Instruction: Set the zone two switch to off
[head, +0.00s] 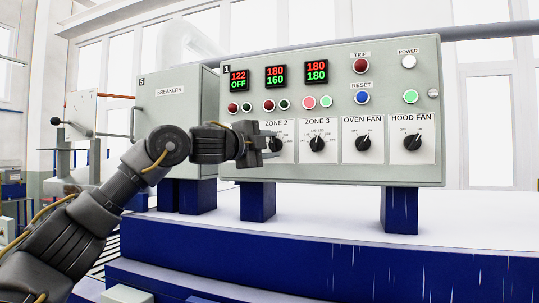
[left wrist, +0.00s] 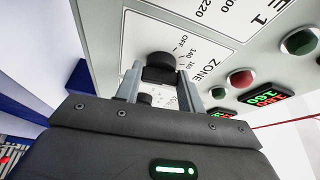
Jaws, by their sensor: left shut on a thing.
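The zone two switch is a black rotary knob on a white plate (head: 287,123) marked ZONE 2, on the grey control panel in the head view. My left gripper (head: 272,148) is in front of this plate and covers most of the knob. In the left wrist view the black knob (left wrist: 160,65) sits between the two fingers of my left gripper (left wrist: 161,82), which is shut on it. OFF, 140 and 160 marks show beside the knob. The pointer's setting is hard to tell. The display above zone 2 (head: 276,76) reads 180 over 160. My right gripper is not in view.
The zone 3 knob (head: 317,144), oven fan knob (head: 362,143) and hood fan knob (head: 412,142) sit close by to the right. My left arm hides the zone 1 knob in the head view. A breakers cabinet (head: 165,105) stands left of the panel.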

